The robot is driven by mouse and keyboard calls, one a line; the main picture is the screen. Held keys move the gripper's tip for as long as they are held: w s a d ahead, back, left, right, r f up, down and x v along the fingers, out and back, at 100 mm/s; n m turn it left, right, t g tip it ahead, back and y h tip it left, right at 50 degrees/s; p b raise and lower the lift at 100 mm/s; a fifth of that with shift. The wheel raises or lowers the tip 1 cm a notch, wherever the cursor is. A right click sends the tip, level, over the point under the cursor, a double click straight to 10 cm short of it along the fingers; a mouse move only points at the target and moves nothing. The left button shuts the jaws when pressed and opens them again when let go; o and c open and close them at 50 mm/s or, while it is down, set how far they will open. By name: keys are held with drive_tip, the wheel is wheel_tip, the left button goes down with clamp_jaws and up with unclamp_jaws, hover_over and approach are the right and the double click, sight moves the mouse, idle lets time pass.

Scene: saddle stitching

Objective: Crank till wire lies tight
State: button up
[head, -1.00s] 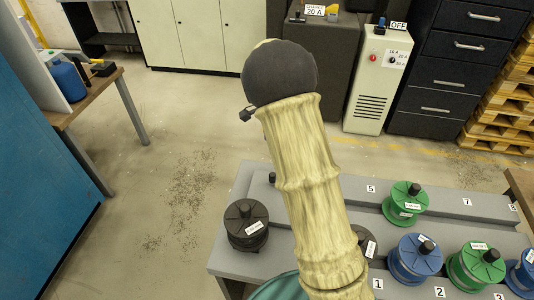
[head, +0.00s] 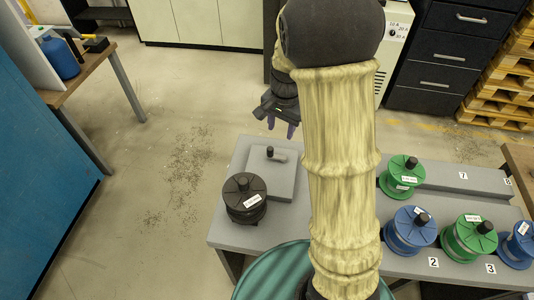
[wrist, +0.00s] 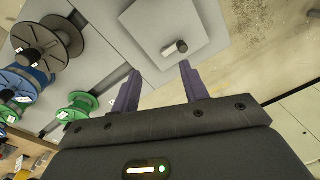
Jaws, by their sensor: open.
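A small crank (head: 278,156) with a dark upright knob sits on a raised grey plate (head: 282,180) at the table's left end. In the wrist view the crank (wrist: 173,48) lies just beyond and between my fingertips, apart from them. My gripper (head: 281,128) is open and empty above and beyond the plate; its purple fingers also show in the wrist view (wrist: 160,68). A black spool (head: 245,199) with a white label stands in front of the plate. I cannot make out any wire or its tightness.
Green (head: 402,177) and blue (head: 410,231) spools stand on the numbered table (head: 230,232) to the right. My arm hides the table's middle. A workbench (head: 88,70) with a blue jug is at far left. Bare floor lies between.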

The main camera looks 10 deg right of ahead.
drive_tip(key=s+a+r+n+t, duration=0.1)
drive_tip(key=s+n, duration=0.7)
drive_tip(key=s, duration=0.7)
drive_tip(key=shift+n+t, duration=0.4)
drive_tip(key=shift+c, duration=1)
drive_tip(key=shift+w+d, duration=0.1)
